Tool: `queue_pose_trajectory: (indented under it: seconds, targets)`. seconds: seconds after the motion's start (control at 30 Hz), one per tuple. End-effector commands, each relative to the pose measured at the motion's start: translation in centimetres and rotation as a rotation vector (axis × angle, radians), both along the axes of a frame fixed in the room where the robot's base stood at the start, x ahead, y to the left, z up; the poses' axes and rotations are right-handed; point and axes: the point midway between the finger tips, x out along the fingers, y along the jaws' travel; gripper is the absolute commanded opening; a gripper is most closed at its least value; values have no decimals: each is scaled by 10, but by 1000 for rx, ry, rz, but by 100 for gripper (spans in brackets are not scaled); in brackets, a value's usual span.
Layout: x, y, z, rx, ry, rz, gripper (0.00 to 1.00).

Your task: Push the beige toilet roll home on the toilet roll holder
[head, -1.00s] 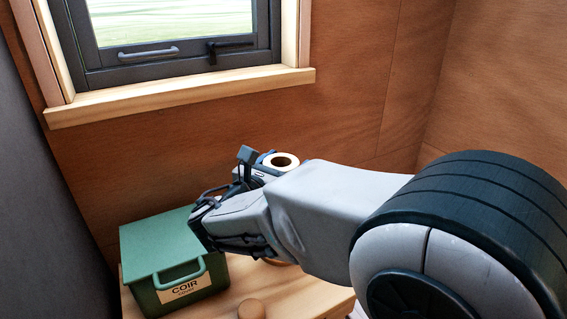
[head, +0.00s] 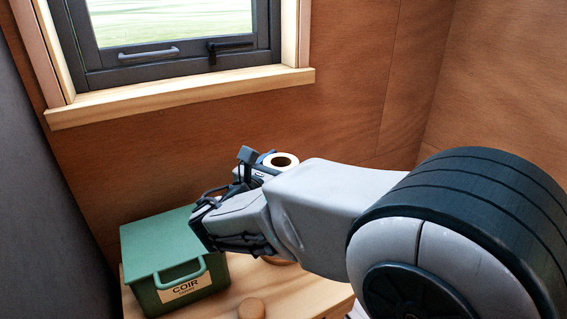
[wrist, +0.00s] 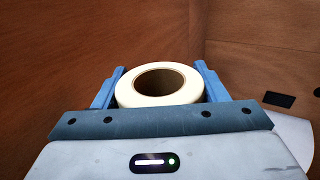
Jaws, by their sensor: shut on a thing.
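The beige toilet roll (wrist: 128,93) is between the two blue fingers of my gripper (wrist: 160,88) in the wrist view. The fingers are shut on its left and right sides. The roll's open end with its brown core faces the wrist camera. In the head view the top of the roll (head: 285,154) shows just behind my arm, in front of the wood wall, and my gripper (head: 266,158) is mostly hidden by my wrist. I cannot make out the toilet roll holder in either view.
A green box labelled COIR (head: 157,247) stands on a pale wooden top (head: 215,306) left of my arm. A round wooden knob (head: 251,308) is near the front. The window sill (head: 180,98) is above. A white round thing (wrist: 296,138) and a dark rectangle (wrist: 279,100) are at right in the wrist view.

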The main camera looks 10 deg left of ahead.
Motion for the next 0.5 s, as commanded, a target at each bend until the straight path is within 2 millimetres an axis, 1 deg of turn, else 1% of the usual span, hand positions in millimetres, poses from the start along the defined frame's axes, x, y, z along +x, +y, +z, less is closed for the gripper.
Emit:
queue_pose_trajectory:
  seconds: [0.3, 0.5]
  targets:
    - [0, 0, 0, 0, 0, 0, 41]
    - [0, 0, -5, 0, 0, 0, 41]
